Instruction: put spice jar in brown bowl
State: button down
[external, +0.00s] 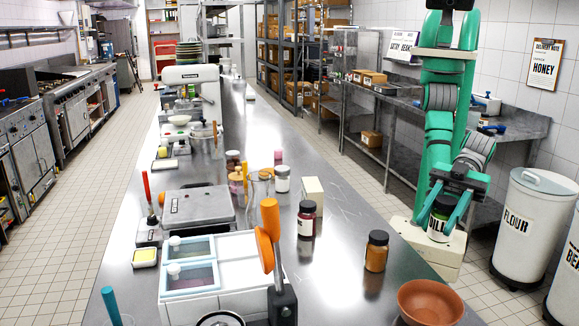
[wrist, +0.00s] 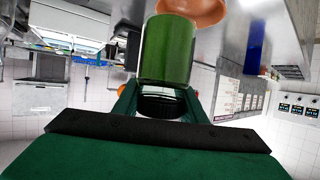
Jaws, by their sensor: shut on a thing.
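My gripper (external: 446,212) is shut on a spice jar (external: 438,226) with a dark lid and a white label, partly hidden by the fingers. It holds the jar roughly upright, off the right side of the steel counter. In the wrist view the jar (wrist: 167,50) shows green contents between the fingers. The brown bowl (external: 430,302) stands at the counter's near right corner, to the lower left of the jar and apart from it in the external view. Part of the bowl (wrist: 203,12) shows beyond the jar in the wrist view.
A jar with orange-brown contents (external: 376,251) and a dark red jar (external: 307,219) stand on the counter (external: 340,290) left of the bowl. A white box (external: 312,193) is behind them. White bins (external: 530,225) stand on the floor at right.

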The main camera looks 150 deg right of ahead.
jog(key=shift+w+a+f, duration=0.25)
jog(key=shift+w+f, duration=1.8)
jog(key=shift+w+a+f, duration=0.3)
jog(key=shift+w+f, duration=1.7)
jog(key=shift+w, duration=0.1)
jog(key=shift+w+a+f, duration=0.25)
jog(key=shift+w+f, duration=1.8)
jog(key=shift+f, duration=0.1)
jog(key=c, duration=1.1)
grip_release()
jog(key=shift+f, duration=0.1)
jog(key=shift+r, duration=0.2)
jog(key=v, duration=1.2)
